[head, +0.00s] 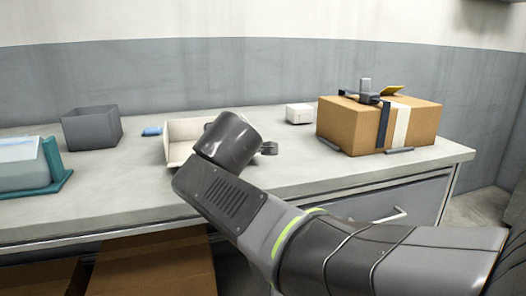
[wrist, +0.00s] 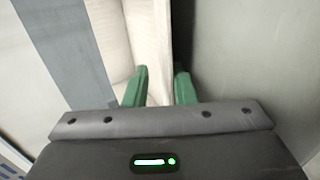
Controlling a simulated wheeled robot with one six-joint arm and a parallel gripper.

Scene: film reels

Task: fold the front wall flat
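A cream open box (head: 185,129) stands on the counter in the head view, partly hidden behind my arm. Its low left flap and back wall show; its front wall is mostly hidden there. In the wrist view a pale upright panel (wrist: 155,35), which looks like a wall of this box, runs down between my fingers. My gripper (wrist: 160,86) has two green fingertips standing apart, one on each side of the panel's line. I cannot tell whether either finger touches it. In the head view the fingertips are hidden behind my wrist.
A grey bin (head: 92,128), a small blue item (head: 152,131) and a teal-framed holder (head: 55,165) stand at the left. A white block (head: 299,113) and a cardboard box (head: 350,122) with straps stand at the right. The counter front (head: 110,215) is clear.

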